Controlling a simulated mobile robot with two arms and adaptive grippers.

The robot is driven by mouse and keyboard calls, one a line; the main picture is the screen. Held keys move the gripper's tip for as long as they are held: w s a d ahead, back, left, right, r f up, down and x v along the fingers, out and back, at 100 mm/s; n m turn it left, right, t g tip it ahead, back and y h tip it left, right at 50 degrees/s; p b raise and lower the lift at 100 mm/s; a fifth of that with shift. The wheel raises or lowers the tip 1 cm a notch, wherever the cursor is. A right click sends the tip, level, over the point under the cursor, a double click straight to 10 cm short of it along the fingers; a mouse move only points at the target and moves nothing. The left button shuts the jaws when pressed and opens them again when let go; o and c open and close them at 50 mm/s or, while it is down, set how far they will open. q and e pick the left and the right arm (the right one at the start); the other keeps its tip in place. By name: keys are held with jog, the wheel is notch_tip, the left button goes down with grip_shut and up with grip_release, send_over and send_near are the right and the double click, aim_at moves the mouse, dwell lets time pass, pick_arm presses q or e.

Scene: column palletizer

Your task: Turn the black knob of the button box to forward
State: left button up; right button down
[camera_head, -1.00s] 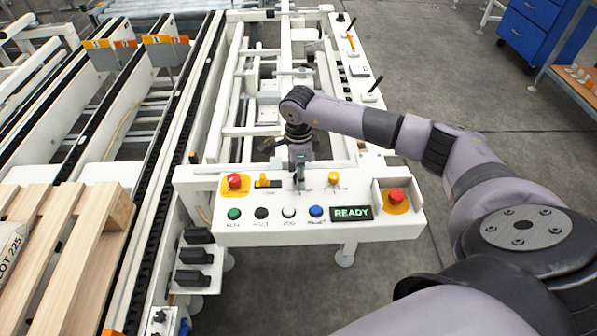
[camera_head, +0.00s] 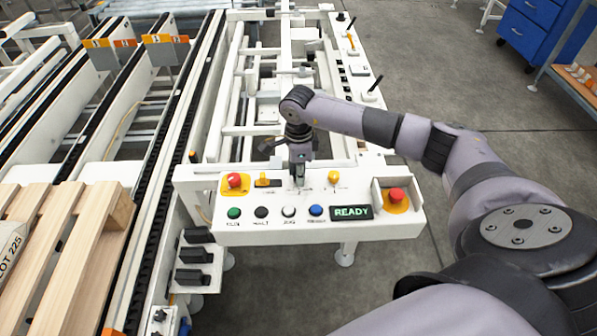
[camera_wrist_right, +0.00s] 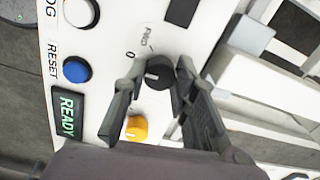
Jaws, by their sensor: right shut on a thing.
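The white button box (camera_head: 262,215) stands at the end of the conveyor frame. Its black knob (camera_wrist_right: 158,66) shows in the right wrist view between the fingers of my right gripper (camera_wrist_right: 155,80). The knob has a short white mark, and the printed letters FWD and a 0 are beside it. The mark does not clearly line up with FWD. In the head view my right gripper (camera_head: 299,184) points down at the panel and hides the knob. It is shut on the knob. My left gripper is not in view.
A yellow knob (camera_wrist_right: 137,128) sits close to one finger. The panel also carries a red button (camera_head: 234,181) at left, another red button (camera_head: 396,195) at right, a blue button (camera_head: 315,211) and a lit READY display (camera_head: 351,213). A wooden pallet (camera_head: 85,230) lies at left.

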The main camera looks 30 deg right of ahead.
jog(key=shift+m, duration=0.3)
jog(key=m, duration=0.3)
jog(key=shift+m+b, duration=0.3)
jog(key=shift+b, duration=0.1)
jog(key=shift+m, duration=2.3)
jog(key=c, duration=1.3)
grip_release()
